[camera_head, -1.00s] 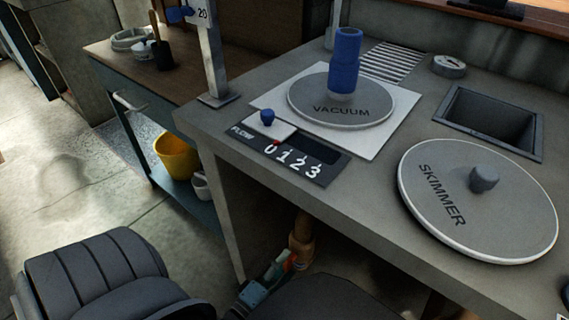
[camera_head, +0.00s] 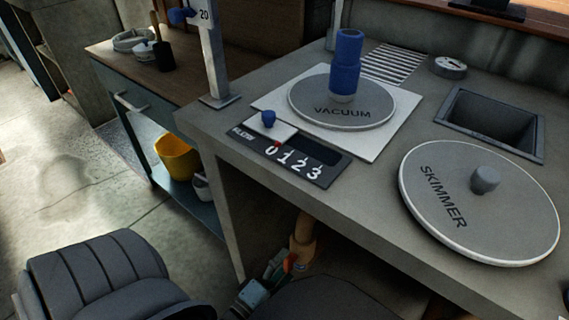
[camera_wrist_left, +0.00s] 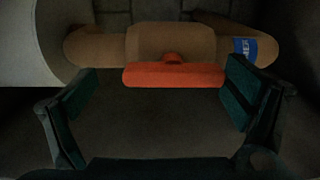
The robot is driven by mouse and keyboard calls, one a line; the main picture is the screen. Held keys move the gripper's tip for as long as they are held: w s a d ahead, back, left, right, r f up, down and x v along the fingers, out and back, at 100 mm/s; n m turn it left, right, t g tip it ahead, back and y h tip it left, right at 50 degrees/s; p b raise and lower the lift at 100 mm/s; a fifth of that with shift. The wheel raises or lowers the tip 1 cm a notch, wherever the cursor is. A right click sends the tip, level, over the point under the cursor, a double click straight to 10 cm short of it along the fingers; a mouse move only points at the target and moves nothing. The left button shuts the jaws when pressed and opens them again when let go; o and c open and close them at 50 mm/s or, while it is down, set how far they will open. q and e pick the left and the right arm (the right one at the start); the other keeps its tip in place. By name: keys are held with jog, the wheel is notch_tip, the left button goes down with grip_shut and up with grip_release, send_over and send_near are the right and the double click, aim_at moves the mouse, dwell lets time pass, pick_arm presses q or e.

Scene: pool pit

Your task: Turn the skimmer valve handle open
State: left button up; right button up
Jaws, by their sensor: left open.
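The red valve handle (camera_wrist_left: 173,75) is a bar lying crosswise in the left wrist view, joined by a short stem to a tan pipe body (camera_wrist_left: 170,42). My left gripper (camera_wrist_left: 160,92) is open, with one teal finger near each end of the bar; I cannot tell whether they touch it. In the head view the left gripper (camera_head: 272,276) is low under the counter, beside the tan pipe (camera_head: 303,240), and mostly hides the handle. The round SKIMMER lid (camera_head: 447,200) lies on the counter above right. My right gripper is not in view.
The counter (camera_head: 360,205) overhangs the pipe, and its leg (camera_head: 223,225) stands left of the gripper. A blue label (camera_wrist_left: 242,46) is on the pipe's right. A pale round shape (camera_wrist_left: 30,40) fills the wrist view's upper left. A yellow bucket (camera_head: 177,157) stands on the bench's shelf.

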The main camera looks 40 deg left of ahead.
pick_arm(q)
notch_tip(320, 180, up, 9)
jog(key=shift+r, duration=0.15)
jog(key=shift+s, duration=0.1)
jog(key=shift+s, duration=0.1)
